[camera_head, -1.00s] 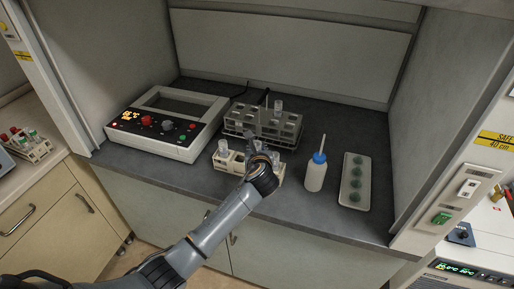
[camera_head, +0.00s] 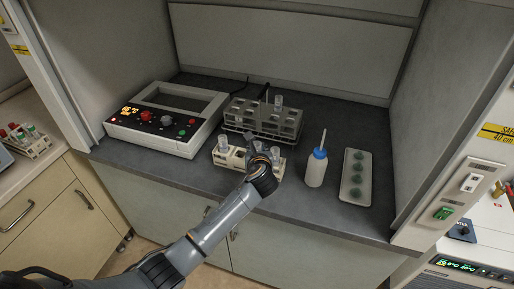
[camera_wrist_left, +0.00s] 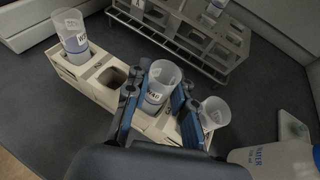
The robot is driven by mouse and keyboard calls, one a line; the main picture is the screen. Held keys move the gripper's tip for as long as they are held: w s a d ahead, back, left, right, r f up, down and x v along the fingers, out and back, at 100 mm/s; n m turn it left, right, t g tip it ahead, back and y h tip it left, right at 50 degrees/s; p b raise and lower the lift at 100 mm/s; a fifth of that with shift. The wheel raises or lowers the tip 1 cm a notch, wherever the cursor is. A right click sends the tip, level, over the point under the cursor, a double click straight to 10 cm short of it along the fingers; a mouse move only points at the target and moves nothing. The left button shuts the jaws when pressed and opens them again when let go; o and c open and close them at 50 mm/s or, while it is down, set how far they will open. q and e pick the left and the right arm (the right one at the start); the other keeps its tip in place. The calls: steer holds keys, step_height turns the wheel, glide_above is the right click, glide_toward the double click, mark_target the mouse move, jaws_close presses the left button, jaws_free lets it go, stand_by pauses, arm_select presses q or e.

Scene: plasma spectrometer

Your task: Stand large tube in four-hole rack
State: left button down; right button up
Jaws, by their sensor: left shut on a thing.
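The cream four-hole rack (camera_head: 236,158) stands at the front of the dark worktop. In the left wrist view, the rack (camera_wrist_left: 97,88) has a labelled clear tube (camera_wrist_left: 75,42) upright in its left end hole. The hole beside that tube is empty. My left gripper (camera_head: 254,150) is shut on a large clear tube (camera_wrist_left: 160,82), its blue fingers either side of it. The held tube is roughly upright over the third hole; my fingers hide its lower end, so I cannot tell how deep it sits. Another clear tube (camera_wrist_left: 214,112) is at the right end. My right gripper is out of view.
A grey metal rack (camera_head: 263,122) with several tubes stands close behind. A heating device (camera_head: 166,122) is at left. A blue-capped wash bottle (camera_head: 316,170) and a tray with green items (camera_head: 356,196) stand at right. The worktop's front edge is near.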

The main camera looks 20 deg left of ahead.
arm_select(q)
steer(key=c, duration=1)
jaws_free()
steer(key=shift+c, duration=0.2)
